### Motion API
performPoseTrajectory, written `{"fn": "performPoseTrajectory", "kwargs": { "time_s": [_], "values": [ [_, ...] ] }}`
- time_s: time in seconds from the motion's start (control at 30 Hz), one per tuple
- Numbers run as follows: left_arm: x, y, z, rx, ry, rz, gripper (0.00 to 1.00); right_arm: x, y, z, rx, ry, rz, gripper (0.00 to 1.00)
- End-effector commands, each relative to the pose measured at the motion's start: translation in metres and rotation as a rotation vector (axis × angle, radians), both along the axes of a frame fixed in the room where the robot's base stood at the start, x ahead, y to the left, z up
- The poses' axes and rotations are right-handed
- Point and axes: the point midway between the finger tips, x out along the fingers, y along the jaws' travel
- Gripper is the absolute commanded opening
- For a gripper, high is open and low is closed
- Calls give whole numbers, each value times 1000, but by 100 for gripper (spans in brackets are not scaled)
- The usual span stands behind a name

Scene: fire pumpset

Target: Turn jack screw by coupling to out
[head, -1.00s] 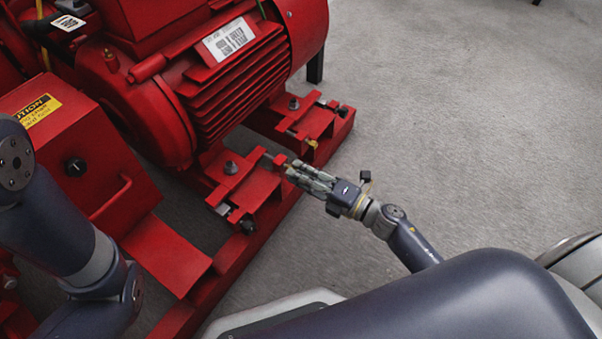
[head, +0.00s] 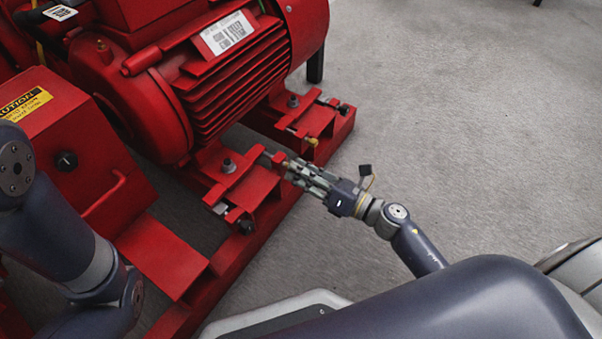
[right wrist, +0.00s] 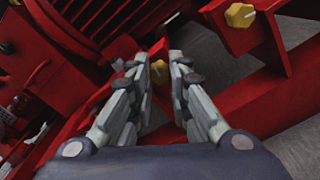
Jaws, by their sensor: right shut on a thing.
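The jack screw by the coupling is at the red motor's near foot (head: 230,167), beside the red guard box (head: 62,135). Its red bracket (head: 279,159) stands just ahead of my right gripper (head: 288,170). My right gripper is shut on the jack screw's head, reaching in from the right. In the right wrist view a small yellowish part of the jack screw (right wrist: 160,72) shows between the fingertips (right wrist: 161,66); the fingers hide most of it. My left arm shows at the left edge, but its gripper is out of view.
A second jack screw with a yellow head (head: 311,141) sits at the motor's far foot; it also shows in the right wrist view (right wrist: 240,15). The red base rail (head: 262,220) runs below the gripper. The grey floor (head: 470,130) to the right is clear.

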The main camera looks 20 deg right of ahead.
Motion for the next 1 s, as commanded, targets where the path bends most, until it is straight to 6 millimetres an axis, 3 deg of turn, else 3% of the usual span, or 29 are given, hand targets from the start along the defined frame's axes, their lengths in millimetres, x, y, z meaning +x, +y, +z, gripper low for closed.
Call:
{"fn": "performPoseTrajectory", "kwargs": {
  "time_s": [0.67, 0.7, 0.8, 1.0],
  "values": [
    [0, 0, -3, 0, 0, 0, 40, 1, -2, 0, -55, -41, -4, 0],
    [0, 0, -3, 0, 0, 0, 40, 1, -2, 0, -55, -41, -4, 20],
    [0, 0, -3, 0, 0, 0, 40, 1, -1, 0, -55, -42, -3, 38],
    [0, 0, -3, 0, -1, 0, 40, 0, -1, 0, -54, -41, -2, 38]
  ]
}}
